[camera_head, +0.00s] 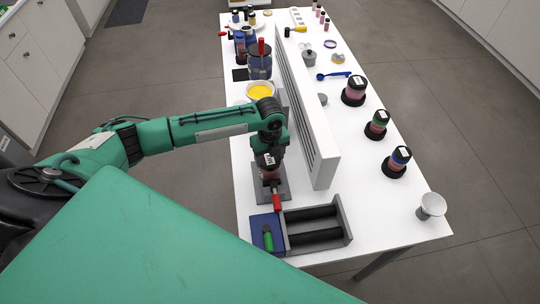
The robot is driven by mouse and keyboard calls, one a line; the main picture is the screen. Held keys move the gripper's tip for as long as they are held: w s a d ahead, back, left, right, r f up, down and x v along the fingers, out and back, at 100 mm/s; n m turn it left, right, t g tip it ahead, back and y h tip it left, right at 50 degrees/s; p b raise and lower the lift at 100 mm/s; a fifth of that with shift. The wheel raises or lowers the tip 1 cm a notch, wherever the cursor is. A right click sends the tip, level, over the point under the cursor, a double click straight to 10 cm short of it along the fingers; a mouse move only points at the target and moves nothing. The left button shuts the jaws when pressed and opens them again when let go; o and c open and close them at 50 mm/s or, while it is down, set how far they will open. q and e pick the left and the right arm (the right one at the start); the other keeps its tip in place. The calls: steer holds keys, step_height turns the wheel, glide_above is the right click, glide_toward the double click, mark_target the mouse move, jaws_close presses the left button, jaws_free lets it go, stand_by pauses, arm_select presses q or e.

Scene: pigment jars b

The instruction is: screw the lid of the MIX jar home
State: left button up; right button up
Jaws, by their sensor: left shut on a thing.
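My left gripper (268,155) reaches down from the left over a grey clamp stand (284,190) on the white table. It is shut at the dark lid of a jar (268,173) that stands in the clamp. A small white label shows there, too small to read. The jar looks upright. The gripper and wrist cover much of the lid, so I cannot tell how well it sits on the jar. A red clamp handle (277,201) points to the front. My right gripper is out of view.
A tall grey slatted divider (308,110) stands close to the right of the clamp. A roller tray (345,232) and a blue block with a green knob (268,240) are in front. A yellow bowl (260,91) stands behind.

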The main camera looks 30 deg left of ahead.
mark_target(270, 159)
arm_select(q)
steer(key=shift+m, duration=0.8)
steer(key=o, duration=1.3)
steer(key=shift+o, duration=0.2)
step_height(270, 159, up, 14)
steer(key=b, duration=0.5)
